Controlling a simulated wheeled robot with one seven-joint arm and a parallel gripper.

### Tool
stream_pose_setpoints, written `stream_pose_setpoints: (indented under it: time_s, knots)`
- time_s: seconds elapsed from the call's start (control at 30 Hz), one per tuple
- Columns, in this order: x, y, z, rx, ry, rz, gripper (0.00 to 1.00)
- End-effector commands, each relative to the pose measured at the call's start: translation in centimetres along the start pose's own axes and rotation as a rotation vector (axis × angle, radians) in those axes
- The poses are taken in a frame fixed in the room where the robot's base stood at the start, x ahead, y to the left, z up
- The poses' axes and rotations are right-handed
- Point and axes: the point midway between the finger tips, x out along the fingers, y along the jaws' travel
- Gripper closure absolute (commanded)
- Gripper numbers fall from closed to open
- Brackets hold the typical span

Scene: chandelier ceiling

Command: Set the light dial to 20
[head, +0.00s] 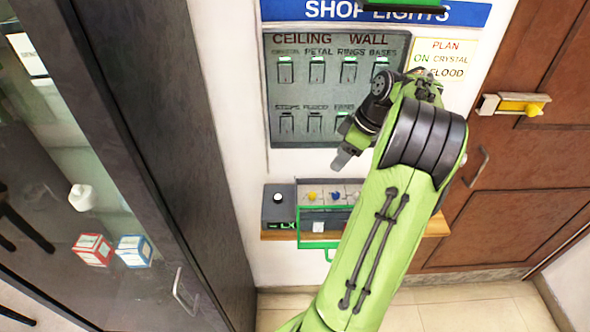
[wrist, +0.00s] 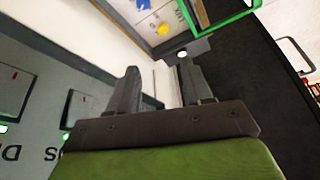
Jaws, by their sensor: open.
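The dial is most likely the white knob (head: 278,197) on top of a small dark box (head: 271,212) at the left end of a wooden shelf. The box has a small green display (head: 283,226) on its front, too small to read. A white knob (wrist: 182,54) also shows in the wrist view, just beyond the fingers. My gripper (head: 342,160) is above and right of the dial, apart from it. In the wrist view my gripper (wrist: 160,75) has its two fingers spread with nothing between them.
A green-framed box (head: 305,240) sits beside the dial box, with coloured knobs (head: 313,196) behind it. A switch panel (head: 290,105) hangs above, under a blue sign (head: 470,13). A dark glass cabinet (head: 150,120) stands close at left, a brown door (head: 540,150) at right.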

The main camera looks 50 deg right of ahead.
Motion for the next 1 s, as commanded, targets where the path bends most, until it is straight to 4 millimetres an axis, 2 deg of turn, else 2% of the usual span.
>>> stream_pose_setpoints:
  time_s: [0.07, 0.17, 0.5, 0.63, 0.8, 1.0]
  knots:
    - [0.6, 0.1, 0.3, -0.005, 0.004, -0.001, 0.50]
    - [2.5, 0.1, 0.3, -0.005, 0.003, -0.003, 0.50]
    - [11.1, -0.1, 0.2, -0.002, 0.001, -0.006, 0.50]
    - [13.8, 0.0, 0.2, -0.001, 0.001, -0.004, 0.50]
    - [15.6, 0.1, 0.2, -0.002, 0.002, 0.000, 0.50]
    - [15.8, 0.1, 0.2, -0.001, 0.001, 0.001, 0.50]
